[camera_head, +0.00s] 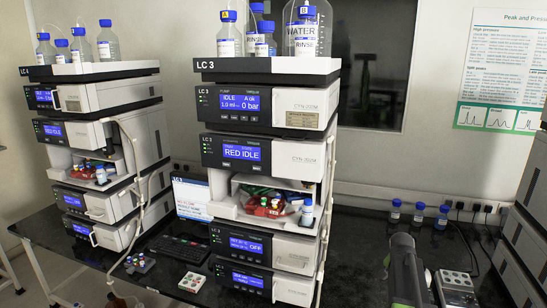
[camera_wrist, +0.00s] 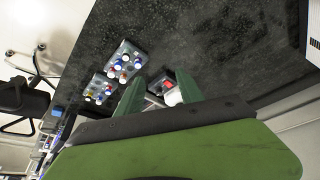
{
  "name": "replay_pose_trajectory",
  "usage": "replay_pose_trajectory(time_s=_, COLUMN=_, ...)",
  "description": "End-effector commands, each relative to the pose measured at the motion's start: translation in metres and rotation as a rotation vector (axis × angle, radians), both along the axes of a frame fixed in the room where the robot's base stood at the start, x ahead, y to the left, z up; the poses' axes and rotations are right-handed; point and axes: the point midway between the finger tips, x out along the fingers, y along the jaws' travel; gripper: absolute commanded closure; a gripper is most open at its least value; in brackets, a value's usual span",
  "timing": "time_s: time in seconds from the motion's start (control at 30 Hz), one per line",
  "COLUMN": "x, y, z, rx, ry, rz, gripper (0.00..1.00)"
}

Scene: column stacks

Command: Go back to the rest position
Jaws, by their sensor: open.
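My gripper (camera_wrist: 162,84) shows in the wrist view as two green fingers spread apart, with nothing clasped between them. A small red and white item (camera_wrist: 172,96) shows beyond the gap between the fingers; I cannot tell how far below it is. In the head view, a grey rounded part of my arm (camera_head: 405,268) stands at the lower right, in front of the dark bench (camera_head: 360,250). My fingers cannot be made out in that view.
Two vial racks (camera_wrist: 124,62) (camera_wrist: 100,89) lie on the bench in the wrist view. A rack (camera_head: 457,281) sits right of my arm, with blue-capped bottles (camera_head: 418,213) behind. A white rack (camera_head: 192,283) lies front centre.

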Motion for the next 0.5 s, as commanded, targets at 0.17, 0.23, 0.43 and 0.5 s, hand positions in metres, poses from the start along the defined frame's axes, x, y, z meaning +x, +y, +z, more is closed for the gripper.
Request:
replay_pose_trajectory(time_s=0.17, x=0.008, y=0.109, z=-0.003, rx=0.031, ry=0.026, rz=0.158, gripper=0.56)
replay_pose_trajectory(time_s=0.23, x=0.000, y=0.167, z=-0.006, rx=0.049, ry=0.057, rz=0.263, gripper=0.56)
replay_pose_trajectory(time_s=0.43, x=-0.068, y=0.311, z=-0.014, rx=0.116, ry=0.201, rz=0.633, gripper=0.56)
replay_pose_trajectory(time_s=0.5, x=-0.099, y=0.332, z=-0.016, rx=0.143, ry=0.258, rz=0.752, gripper=0.56)
